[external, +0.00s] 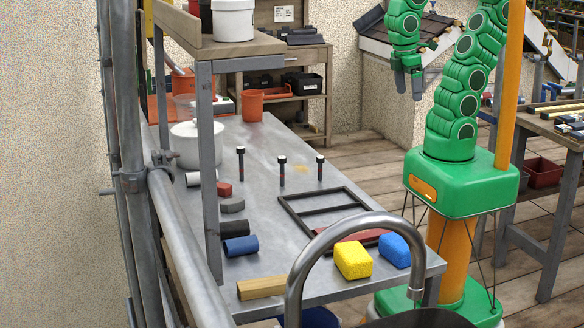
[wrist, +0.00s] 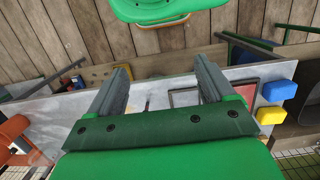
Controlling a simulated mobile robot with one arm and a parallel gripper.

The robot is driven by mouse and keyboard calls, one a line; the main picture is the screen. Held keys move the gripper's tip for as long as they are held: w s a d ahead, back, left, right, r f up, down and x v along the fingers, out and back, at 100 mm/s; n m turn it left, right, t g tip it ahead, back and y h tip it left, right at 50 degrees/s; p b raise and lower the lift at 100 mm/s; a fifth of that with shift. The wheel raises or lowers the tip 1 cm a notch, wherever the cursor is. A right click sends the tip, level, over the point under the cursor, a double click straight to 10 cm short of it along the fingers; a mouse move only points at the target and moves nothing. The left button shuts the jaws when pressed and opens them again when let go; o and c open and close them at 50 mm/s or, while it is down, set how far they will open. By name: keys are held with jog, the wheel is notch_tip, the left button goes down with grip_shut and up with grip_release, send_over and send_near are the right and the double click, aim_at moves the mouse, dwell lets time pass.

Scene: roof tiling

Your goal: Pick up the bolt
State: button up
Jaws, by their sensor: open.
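Three dark-headed bolts stand upright, heads up, on the grey metal table (external: 262,220): a left bolt (external: 240,164), a middle bolt (external: 282,171) and a right bolt (external: 320,168). Which one the task means cannot be told. My gripper (external: 409,84) hangs in the air to the right of the table, well above and apart from the bolts, with its fingers pointing down. In the wrist view my gripper (wrist: 162,68) is open, with nothing between its fingers. A thin dark shape shows between the fingers there, too small to identify surely.
A dark frame (external: 287,207), yellow sponge (external: 353,260), blue sponge (external: 394,250) and wood block (external: 261,287) lie toward the table's near end. Several short cylinders and a white pot (external: 197,145) line the left side. A shelf post (external: 208,180) and curved faucet (external: 300,265) stand nearby.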

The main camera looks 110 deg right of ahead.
jog(key=c, duration=0.5)
jog(key=shift+r, duration=0.1)
